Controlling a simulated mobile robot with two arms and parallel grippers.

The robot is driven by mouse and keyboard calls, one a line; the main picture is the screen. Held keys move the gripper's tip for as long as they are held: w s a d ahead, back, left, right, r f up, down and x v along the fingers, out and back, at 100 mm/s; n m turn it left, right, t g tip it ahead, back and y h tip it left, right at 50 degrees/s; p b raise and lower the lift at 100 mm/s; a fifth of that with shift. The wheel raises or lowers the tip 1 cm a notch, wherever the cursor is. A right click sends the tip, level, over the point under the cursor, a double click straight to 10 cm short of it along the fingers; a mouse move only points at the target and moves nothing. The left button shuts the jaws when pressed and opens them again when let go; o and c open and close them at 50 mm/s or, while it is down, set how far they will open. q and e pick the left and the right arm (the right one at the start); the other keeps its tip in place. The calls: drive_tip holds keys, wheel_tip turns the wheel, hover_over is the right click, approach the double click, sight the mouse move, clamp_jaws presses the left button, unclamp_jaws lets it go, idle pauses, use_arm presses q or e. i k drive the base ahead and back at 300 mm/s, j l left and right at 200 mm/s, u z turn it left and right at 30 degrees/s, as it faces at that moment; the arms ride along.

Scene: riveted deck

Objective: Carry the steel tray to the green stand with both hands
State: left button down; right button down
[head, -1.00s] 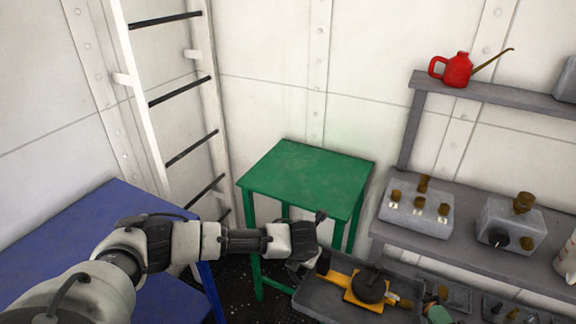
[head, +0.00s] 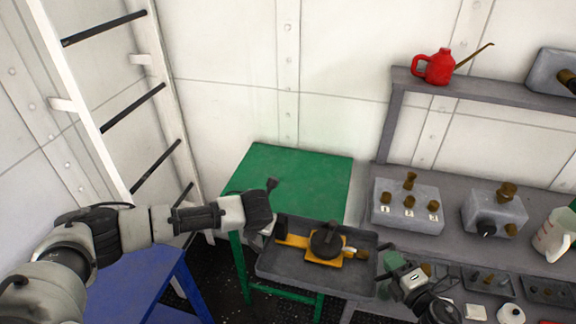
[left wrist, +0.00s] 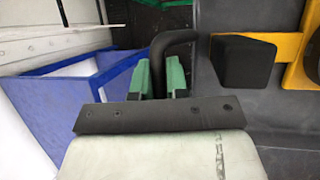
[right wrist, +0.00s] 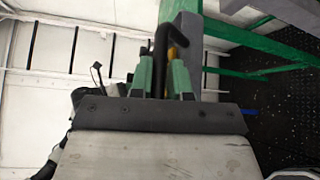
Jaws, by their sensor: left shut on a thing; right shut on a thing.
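The grey steel tray (head: 300,276) is held up between my two grippers, in front of the green stand (head: 300,172) and overlapping its front edge in the head view. My left gripper (head: 268,226) is shut on the tray's left handle; the left wrist view shows green fingers (left wrist: 162,78) around the black handle (left wrist: 172,42). My right gripper (head: 388,264) is at the tray's right end; the right wrist view shows its fingers (right wrist: 163,76) shut on the other black handle (right wrist: 160,42). A yellow part with a black round piece (head: 325,240) lies in the tray. The stand's top is bare.
A blue table (head: 135,285) is at lower left, below my left arm. A ladder (head: 110,100) leans at the back left. A grey shelf bench (head: 455,235) at right holds boxes with brass knobs (head: 408,207), a jug (head: 553,236) and a red oil can (head: 437,68).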

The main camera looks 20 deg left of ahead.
sight(290, 181)
drive_tip(key=i+j, duration=0.95)
drive_tip(key=i, duration=0.1)
